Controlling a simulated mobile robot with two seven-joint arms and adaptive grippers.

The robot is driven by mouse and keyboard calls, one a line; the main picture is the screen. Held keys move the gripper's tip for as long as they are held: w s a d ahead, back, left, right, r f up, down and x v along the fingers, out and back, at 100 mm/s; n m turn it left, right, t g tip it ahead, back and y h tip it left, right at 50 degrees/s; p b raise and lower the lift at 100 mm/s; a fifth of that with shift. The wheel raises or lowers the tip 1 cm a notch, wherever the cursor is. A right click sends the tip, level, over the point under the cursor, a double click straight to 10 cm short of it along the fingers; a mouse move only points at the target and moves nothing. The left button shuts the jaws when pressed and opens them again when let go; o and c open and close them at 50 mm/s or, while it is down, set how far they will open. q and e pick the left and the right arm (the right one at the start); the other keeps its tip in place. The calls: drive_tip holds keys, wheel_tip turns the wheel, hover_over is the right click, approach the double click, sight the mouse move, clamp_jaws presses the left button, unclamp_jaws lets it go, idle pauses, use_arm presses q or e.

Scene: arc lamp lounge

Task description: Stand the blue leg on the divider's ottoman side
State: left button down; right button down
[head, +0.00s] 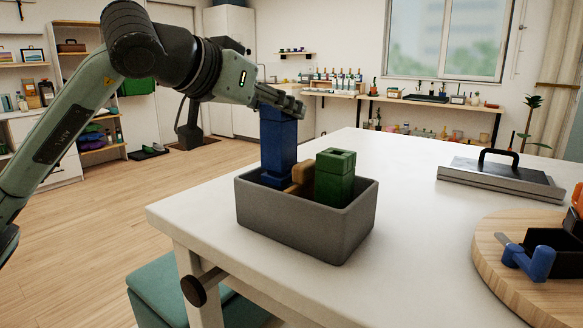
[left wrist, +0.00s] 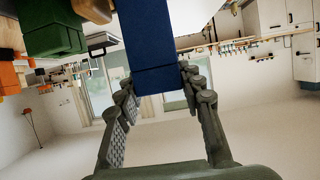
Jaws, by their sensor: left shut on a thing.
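The blue leg (head: 278,145) is upright, its lower end inside the left part of the grey bin (head: 300,228). The bin's front wall hides its foot, so I cannot tell whether it rests on the floor. My left gripper (head: 284,106) is shut on the top of the blue leg. The left wrist view shows the leg (left wrist: 155,40) between the fingers of the left gripper (left wrist: 160,85). The teal ottoman (head: 160,290) is low at the left, beside the table. My right gripper is out of view.
A green block (head: 335,176) stands in the bin's right part, with a tan wooden piece (head: 300,178) between it and the leg. The white table (head: 405,190) is clear around the bin. A round wooden board (head: 500,285) and a grey flat case (head: 500,180) are at right.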

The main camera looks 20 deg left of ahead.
sight(270, 141)
use_arm(q)
wheel_tip(270, 141, down, 6)
drive_tip(key=c, duration=1.3)
unclamp_jaws()
drive_tip(key=shift+o, duration=0.2)
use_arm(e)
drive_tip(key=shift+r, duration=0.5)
use_arm(q)
drive_tip(key=shift+s+a+r, duration=0.1)
drive_tip(key=shift+s, duration=0.15)
drive_tip(key=b+v, duration=0.1)
drive_tip(key=v, duration=1)
drive_tip(key=shift+s, duration=0.25)
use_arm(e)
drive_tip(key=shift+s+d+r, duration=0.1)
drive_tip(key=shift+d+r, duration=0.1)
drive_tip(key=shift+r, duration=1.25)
